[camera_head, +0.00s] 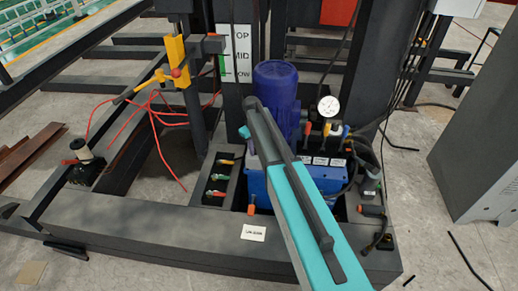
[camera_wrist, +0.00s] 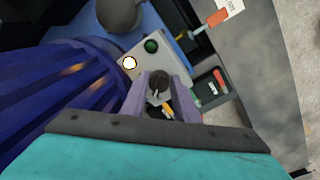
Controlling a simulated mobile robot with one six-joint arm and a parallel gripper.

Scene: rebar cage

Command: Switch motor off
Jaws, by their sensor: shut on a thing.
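In the wrist view, a dark rotary knob (camera_wrist: 158,80) sits on a light grey control panel (camera_wrist: 128,48) beside the motor. My gripper (camera_wrist: 163,90) has its two fingers on either side of this knob and is shut on it. A lit white button (camera_wrist: 130,63) and a dark green button (camera_wrist: 151,46) are on the panel above the knob. The ribbed dark blue motor (camera_wrist: 55,90) fills the left. In the head view, the motor (camera_head: 275,88) stands upright on a blue tank (camera_head: 312,187). My teal arm covers the panel and my gripper there.
A round gauge (camera_head: 328,106) and several coloured valve handles stand right of the motor. A dark tray (camera_head: 222,178) with coloured handles lies to its left. Black hoses run on the right near a grey cabinet (camera_head: 480,130). A yellow lever post (camera_head: 178,62) stands on the left.

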